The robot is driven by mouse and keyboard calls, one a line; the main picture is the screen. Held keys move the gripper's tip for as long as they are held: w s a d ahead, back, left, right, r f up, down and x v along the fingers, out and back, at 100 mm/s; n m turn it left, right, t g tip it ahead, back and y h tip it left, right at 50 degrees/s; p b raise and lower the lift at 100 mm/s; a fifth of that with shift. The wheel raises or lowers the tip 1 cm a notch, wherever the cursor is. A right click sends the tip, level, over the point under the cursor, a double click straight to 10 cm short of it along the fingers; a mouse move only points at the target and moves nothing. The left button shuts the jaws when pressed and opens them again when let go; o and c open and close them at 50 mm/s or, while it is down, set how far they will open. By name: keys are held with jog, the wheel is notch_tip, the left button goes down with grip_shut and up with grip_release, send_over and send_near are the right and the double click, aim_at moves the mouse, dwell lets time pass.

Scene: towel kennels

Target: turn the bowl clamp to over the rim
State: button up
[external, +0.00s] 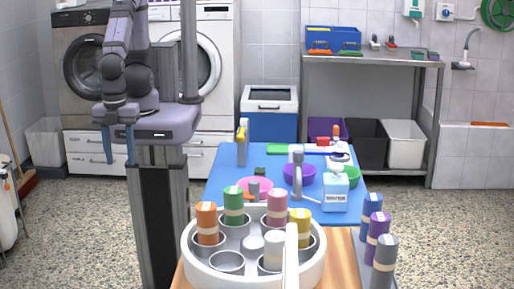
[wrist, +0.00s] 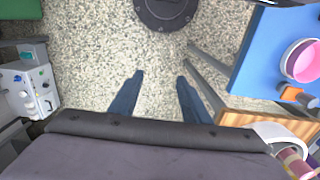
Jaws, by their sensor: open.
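My gripper (external: 119,148) hangs at the left in the external view, in front of the washing machines and well away from the blue mat (external: 225,165). Its two blue fingers are apart with only floor between them in the wrist view (wrist: 160,77). A pink bowl (wrist: 302,60) lies on the mat at the right of the wrist view. A small orange and grey piece (wrist: 297,96), perhaps the bowl clamp, is close by its edge. In the external view a small grey piece (external: 254,187) shows at the pink bowl, partly behind rolls. I cannot tell how it sits on the rim.
A purple bowl (external: 299,175), a green bowl (external: 350,177), a grey tap and a white-blue bottle (external: 335,193) share the mat. A white round tray (external: 252,283) with cups and coloured rolls stands in front. Several rolls stand at right. Floor beneath my gripper is clear.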

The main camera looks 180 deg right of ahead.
notch_tip(320, 180, up, 2)
jog(key=r+n+p, duration=0.1)
jog(key=n+p, duration=0.7)
jog(key=n, duration=0.7)
send_over(254, 182)
jog(key=shift+w+a+f, duration=0.25)
jog(key=shift+a, duration=0.1)
jog(key=shift+s+d, duration=0.2)
jog(key=shift+d, duration=0.1)
jog(key=shift+f+n, duration=0.1)
jog(key=shift+n, duration=0.5)
jog(key=shift+d+f, duration=0.1)
jog(key=shift+f+p, duration=1.1)
jog(key=shift+f, duration=2.45)
